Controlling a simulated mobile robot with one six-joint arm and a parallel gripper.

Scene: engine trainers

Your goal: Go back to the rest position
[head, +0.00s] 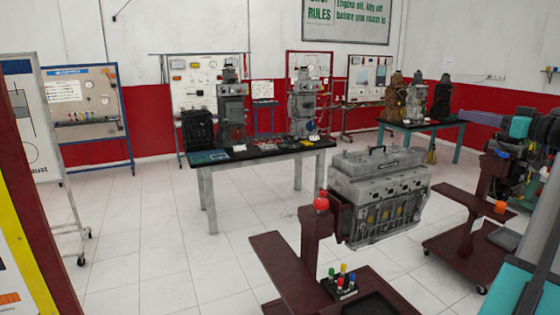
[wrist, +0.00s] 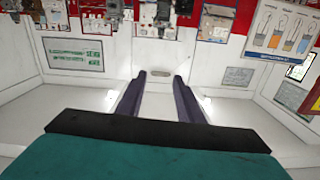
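My gripper (wrist: 160,78) shows in the wrist view as two dark purple fingers that stand apart. Nothing is between them but the pale wall behind. The wrist view looks upside down, with the red wall band at the top. The gripper touches nothing that I can see.
A grey engine (head: 378,195) on a dark red stand (head: 290,270) is close in front. A black-topped table (head: 262,151) with engines stands behind it. Another engine stand (head: 468,250) is at right, display boards (head: 88,110) at left. Tiled floor (head: 160,235) is clear at left centre.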

